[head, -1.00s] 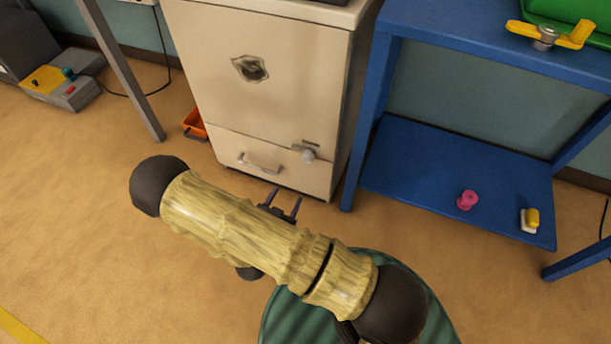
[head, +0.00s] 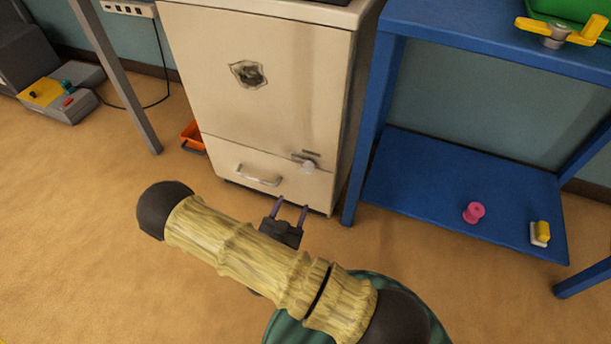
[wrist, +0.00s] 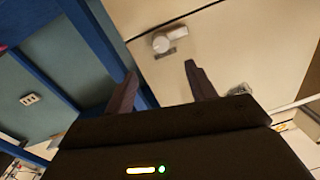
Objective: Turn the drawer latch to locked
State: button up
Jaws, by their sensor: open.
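The drawer latch (head: 307,166) is a pale round knob below a small grey plate, near the right end of the drawer front (head: 225,165) at the bottom of the cream cabinet. The drawer looks shut and has a metal handle (head: 258,175). My gripper (head: 290,206) is open and empty, in front of and below the latch and apart from it. In the wrist view the latch (wrist: 163,43) shows beyond and between the two fingers of my gripper (wrist: 157,80). My arm hides part of the floor.
A blue shelf unit (head: 450,190) stands close to the cabinet's right side, with a pink spool (head: 473,212) and a yellow-and-white block (head: 540,233) on its lower board. An orange bin (head: 194,137) sits left of the cabinet.

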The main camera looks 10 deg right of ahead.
aim_at(306, 172)
jog(key=b+x, duration=0.5)
jog(key=x, duration=0.8)
jog(key=c, duration=1)
